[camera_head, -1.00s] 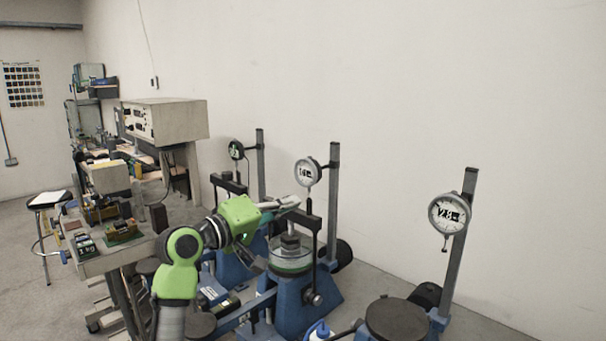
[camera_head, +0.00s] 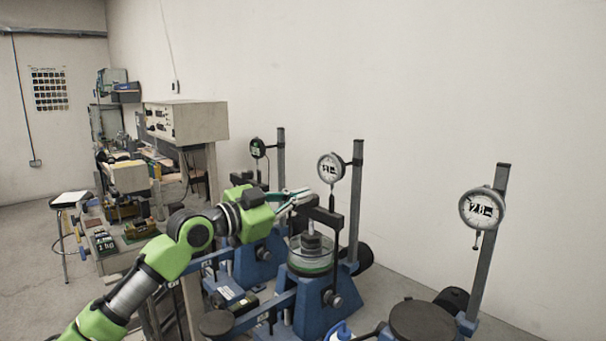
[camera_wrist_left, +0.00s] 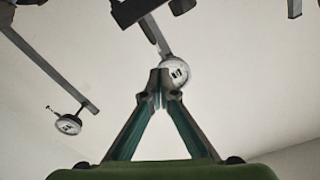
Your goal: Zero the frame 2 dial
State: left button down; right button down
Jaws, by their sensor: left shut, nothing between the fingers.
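Three dials stand on posts along the wall. The middle dial (camera_head: 331,168), which I take for frame 2's, has a pale round face; its marking is too small to read surely. It also shows in the wrist view (camera_wrist_left: 174,72), just behind my fingertips. My left gripper (camera_head: 306,193) is shut and empty, its fingertips just below and left of that dial; I cannot tell whether they touch it. In the wrist view its fingers (camera_wrist_left: 159,84) meet and overlap the dial's edge. My right gripper is not in view.
The right dial (camera_head: 481,209) and the left, darker dial (camera_head: 257,148) hang on their own posts. A blue stand with a glass dish (camera_head: 312,262) is under the middle dial. A dark round plate (camera_head: 422,321) is at lower right. A cluttered bench (camera_head: 115,262) stands left.

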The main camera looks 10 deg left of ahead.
aim_at(329, 169)
pick_arm(q)
jog(key=x, duration=0.6)
jog(key=shift+w+a+f+m, duration=0.15)
jog(key=shift+w+f+m, duration=0.15)
jog(key=shift+w, duration=0.2)
jog(key=shift+r+p, duration=0.3)
jog(key=shift+p, duration=0.05)
